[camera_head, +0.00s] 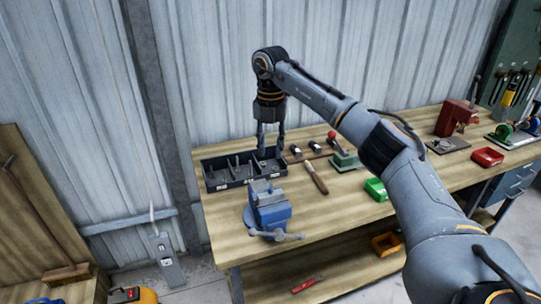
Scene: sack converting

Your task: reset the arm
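My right arm (420,195) reaches in from the right across the workbench (345,205). Its gripper (271,148) points down over the right end of a black divided tray (238,183). The two fingers stand apart with nothing visible between them. Whether the fingertips are above the tray or inside its right compartment is hard to tell. The tray holds small upright dark pieces in its compartments. My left gripper is not in view.
A blue vise (268,207) stands at the front edge. A wooden-handled tool (315,177) and a green device with a red knob (343,158) lie right of the tray. Corrugated wall (215,60) stands close behind.

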